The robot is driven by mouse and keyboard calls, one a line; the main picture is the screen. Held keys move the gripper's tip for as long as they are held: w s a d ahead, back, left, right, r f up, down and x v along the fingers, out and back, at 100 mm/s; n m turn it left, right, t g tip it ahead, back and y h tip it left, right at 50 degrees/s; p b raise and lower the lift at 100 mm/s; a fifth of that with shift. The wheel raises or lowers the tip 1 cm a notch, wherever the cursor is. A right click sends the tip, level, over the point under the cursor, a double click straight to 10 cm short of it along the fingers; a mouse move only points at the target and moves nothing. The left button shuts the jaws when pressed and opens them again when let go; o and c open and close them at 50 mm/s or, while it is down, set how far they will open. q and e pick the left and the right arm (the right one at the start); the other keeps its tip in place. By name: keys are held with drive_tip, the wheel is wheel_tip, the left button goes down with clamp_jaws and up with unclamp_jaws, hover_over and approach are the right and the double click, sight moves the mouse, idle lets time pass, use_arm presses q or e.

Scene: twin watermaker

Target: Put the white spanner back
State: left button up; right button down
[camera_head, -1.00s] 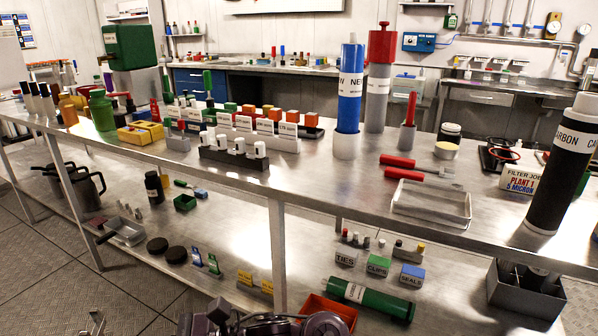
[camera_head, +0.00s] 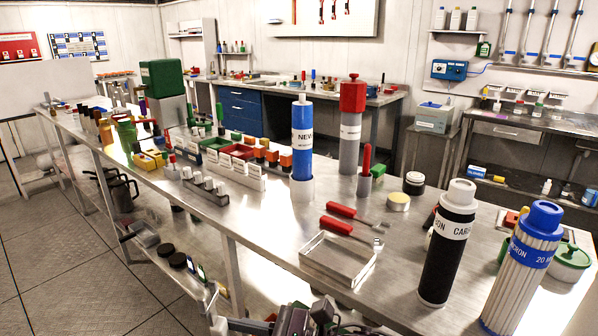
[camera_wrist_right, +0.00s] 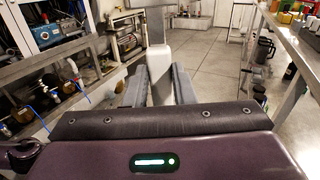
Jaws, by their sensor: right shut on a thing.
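In the right wrist view my right gripper (camera_wrist_right: 160,76) is shut on the white spanner (camera_wrist_right: 159,62). A pale, upright part of the spanner shows between the two dark fingers, and its grey shank reaches to the top edge, where a wider end is partly cut off. The gripper is held over open floor beside the bench. In the head view only dark parts of my own arm show at the bottom edge. The spanner cannot be made out there. My left gripper is in neither view now.
A pale board (camera_head: 350,18) with hanging tools is on the back wall. The long steel bench (camera_head: 250,215) carries a blue cylinder (camera_head: 302,150), a black cylinder (camera_head: 447,245), a ribbed filter (camera_head: 520,270) and an empty metal tray (camera_head: 325,268). Free floor lies at left.

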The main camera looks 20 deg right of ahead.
use_arm(q)
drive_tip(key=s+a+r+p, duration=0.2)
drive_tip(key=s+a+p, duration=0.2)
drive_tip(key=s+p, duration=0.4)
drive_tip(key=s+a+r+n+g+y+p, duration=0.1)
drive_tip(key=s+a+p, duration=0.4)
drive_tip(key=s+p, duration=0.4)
drive_tip(key=p, duration=0.4)
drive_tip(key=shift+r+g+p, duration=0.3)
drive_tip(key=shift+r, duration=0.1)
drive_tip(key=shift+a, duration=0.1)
